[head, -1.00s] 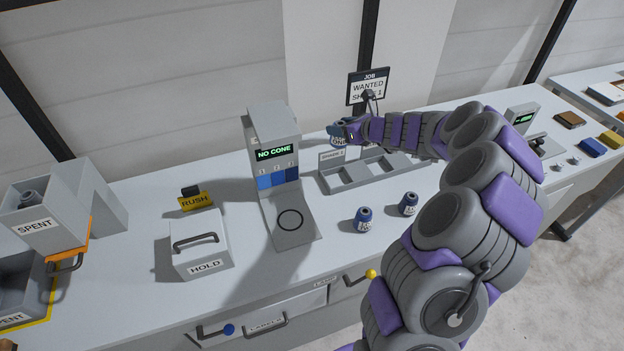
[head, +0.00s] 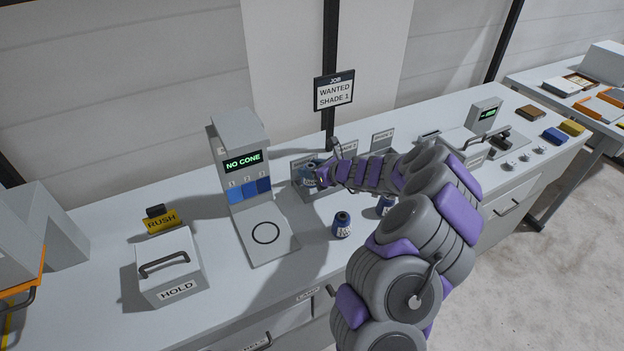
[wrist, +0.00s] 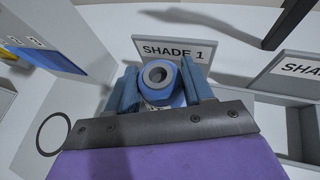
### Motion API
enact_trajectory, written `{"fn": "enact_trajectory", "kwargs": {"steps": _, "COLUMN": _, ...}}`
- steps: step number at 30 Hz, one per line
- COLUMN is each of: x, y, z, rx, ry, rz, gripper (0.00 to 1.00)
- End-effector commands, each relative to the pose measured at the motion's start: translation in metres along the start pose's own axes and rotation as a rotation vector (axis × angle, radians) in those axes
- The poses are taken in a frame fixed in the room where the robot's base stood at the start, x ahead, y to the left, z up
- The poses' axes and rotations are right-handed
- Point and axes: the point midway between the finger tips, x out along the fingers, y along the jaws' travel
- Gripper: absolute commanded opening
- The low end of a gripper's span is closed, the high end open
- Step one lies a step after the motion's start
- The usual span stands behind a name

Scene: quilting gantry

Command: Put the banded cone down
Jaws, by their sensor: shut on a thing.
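My gripper (head: 314,176) is shut on a blue cone (wrist: 160,82), seen from above in the wrist view with its round grey top hole. The cone looks upright between the two blue fingers (wrist: 161,90). It is just in front of the SHADE 1 sign (wrist: 172,50), at the left end of the shade tray (wrist: 270,115). My gripper hides the cone's lower part, so I cannot tell whether it touches the tray floor. Two more blue cones with white labels stand on the bench, one in the open (head: 342,225) and one partly behind my arm (head: 384,205).
The reader (head: 240,160) left of the tray shows NO CONE, and its ringed plate (head: 266,233) is empty. The JOB sign (head: 334,92) reads WANTED SHADE 1. A HOLD box (head: 168,265) and a RUSH tag (head: 162,222) stand further left.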

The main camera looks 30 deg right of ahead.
Motion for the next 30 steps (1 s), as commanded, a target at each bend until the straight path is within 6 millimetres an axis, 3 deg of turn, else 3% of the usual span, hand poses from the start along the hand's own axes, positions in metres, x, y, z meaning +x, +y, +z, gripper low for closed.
{"fn": "enact_trajectory", "kwargs": {"steps": 7, "x": 0.014, "y": -0.002, "z": -0.030, "rx": 0.001, "ry": -0.001, "rz": 0.001, "gripper": 0.13}}
{"fn": "enact_trajectory", "kwargs": {"steps": 18, "x": 0.016, "y": -0.001, "z": -0.033, "rx": 0.001, "ry": -0.001, "rz": 0.000, "gripper": 0.13}}
{"fn": "enact_trajectory", "kwargs": {"steps": 19, "x": 0.016, "y": -0.001, "z": -0.033, "rx": 0.001, "ry": 0.000, "rz": 0.000, "gripper": 0.54}}
{"fn": "enact_trajectory", "kwargs": {"steps": 26, "x": 0.015, "y": -0.001, "z": -0.033, "rx": 0.000, "ry": 0.000, "rz": 0.000, "gripper": 0.76}}
{"fn": "enact_trajectory", "kwargs": {"steps": 30, "x": 0.015, "y": -0.001, "z": -0.033, "rx": 0.000, "ry": 0.000, "rz": 0.000, "gripper": 0.77}}
